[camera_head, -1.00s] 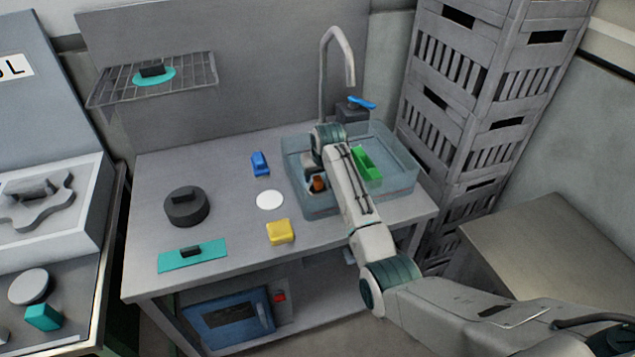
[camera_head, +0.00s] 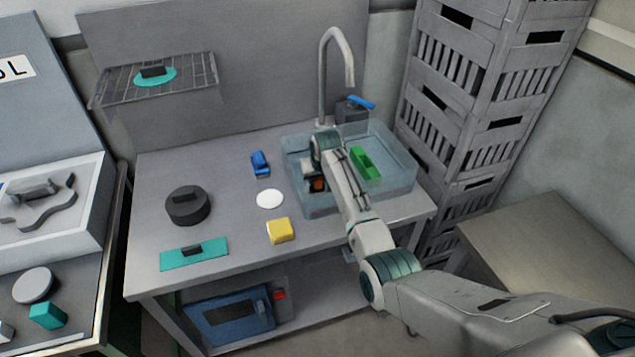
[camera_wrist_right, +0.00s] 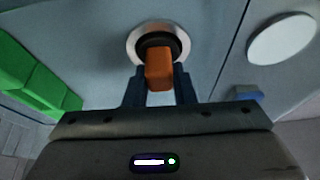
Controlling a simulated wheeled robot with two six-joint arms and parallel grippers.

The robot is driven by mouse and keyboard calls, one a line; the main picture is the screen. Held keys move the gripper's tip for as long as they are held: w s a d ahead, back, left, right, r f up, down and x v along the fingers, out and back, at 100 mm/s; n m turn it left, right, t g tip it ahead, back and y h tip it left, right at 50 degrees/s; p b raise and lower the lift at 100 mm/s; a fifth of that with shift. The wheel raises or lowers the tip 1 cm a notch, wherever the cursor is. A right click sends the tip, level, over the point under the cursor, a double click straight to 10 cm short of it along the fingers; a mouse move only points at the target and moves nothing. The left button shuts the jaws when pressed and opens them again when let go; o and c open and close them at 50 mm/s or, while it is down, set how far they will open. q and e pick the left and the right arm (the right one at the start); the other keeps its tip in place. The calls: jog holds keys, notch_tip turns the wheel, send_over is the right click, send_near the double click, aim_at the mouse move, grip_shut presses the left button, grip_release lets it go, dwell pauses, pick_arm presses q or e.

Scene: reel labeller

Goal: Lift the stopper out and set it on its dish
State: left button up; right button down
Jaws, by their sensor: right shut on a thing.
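The stopper has an orange grip and a dark round body; it shows in the right wrist view (camera_wrist_right: 159,70) in front of a pale metal drain ring (camera_wrist_right: 133,43). My right gripper (camera_wrist_right: 158,82) is shut on the orange grip. Whether the stopper is seated or just clear of the ring, I cannot tell. In the head view the orange grip (camera_head: 318,185) is at the left side of the clear blue basin (camera_head: 400,188), partly hidden by my wrist. The white round dish (camera_head: 270,199) lies empty on the counter, left of the basin. My left gripper is out of view.
A green block (camera_head: 366,163) is in the basin. A tap (camera_head: 322,85) rises behind it. On the counter are a blue block (camera_head: 260,164), a yellow sponge-like block (camera_head: 281,231), a dark lidded disc (camera_head: 187,209) and a teal board (camera_head: 194,254).

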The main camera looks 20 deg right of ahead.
jog(key=shift+r+b, duration=0.3)
jog(key=shift+r, duration=0.25)
notch_tip(320, 180, up, 16)
jog(key=p, duration=0.5)
dwell(0.3)
jog(key=shift+f, duration=0.1)
